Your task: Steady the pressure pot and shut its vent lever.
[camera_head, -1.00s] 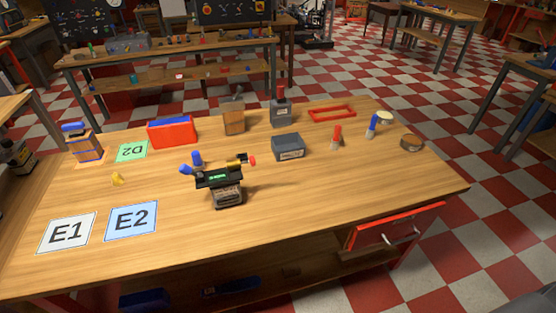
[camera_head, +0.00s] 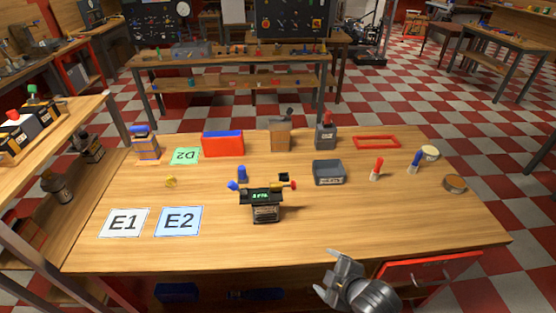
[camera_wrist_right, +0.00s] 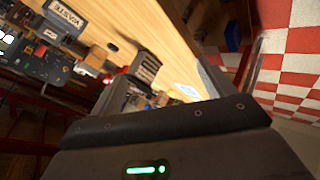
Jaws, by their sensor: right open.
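The pressure pot appears to be the dark unit (camera_head: 265,213) with a ribbed front and a small green-lit display, upright near the middle of the table. A blue-tipped part (camera_head: 233,186) sticks out at its left. A lever with a red tip (camera_head: 292,185) sticks out at its right; whether it is the vent lever, and its exact setting, I cannot tell. My right gripper (camera_head: 331,277) is open and empty at the table's front edge, to the right of and nearer than the pot, not touching it. My left gripper is out of view.
A blue peg (camera_head: 242,174) and black cube (camera_head: 284,177) stand close behind the pot. A grey tray (camera_head: 329,180) is to its right, with red (camera_head: 376,174) and blue-handled (camera_head: 415,167) pieces beyond. Cards E1 (camera_head: 124,222) and E2 (camera_head: 178,221) lie left. The table front is clear.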

